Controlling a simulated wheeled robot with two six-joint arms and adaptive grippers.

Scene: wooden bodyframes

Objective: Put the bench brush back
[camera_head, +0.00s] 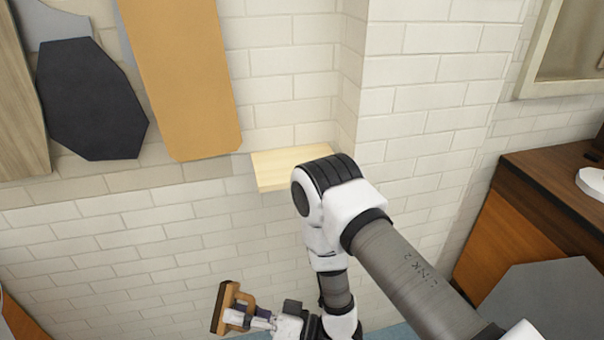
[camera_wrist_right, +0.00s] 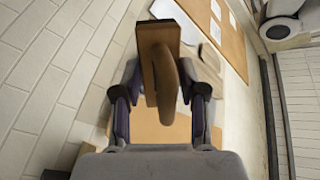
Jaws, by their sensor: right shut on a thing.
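The bench brush (camera_head: 226,306) is brown, with a block-like body and a curved handle, and shows low in the head view. My right gripper (camera_head: 246,316) is shut on its handle and holds it in front of the white brick wall. In the right wrist view, the brush (camera_wrist_right: 156,65) stands between the two fingers of my right gripper (camera_wrist_right: 160,88), its block pointing away from the palm. A small pale wooden shelf (camera_head: 275,172) is fixed to the wall, above the brush and to its right; its visible top is bare. My left gripper is not in view.
An orange-brown board (camera_head: 183,75) and a dark angular panel (camera_head: 88,100) are on the wall at upper left. A wooden cabinet (camera_head: 530,225) stands at the right. My right arm covers the wall just right of the shelf. The wall below the shelf is clear.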

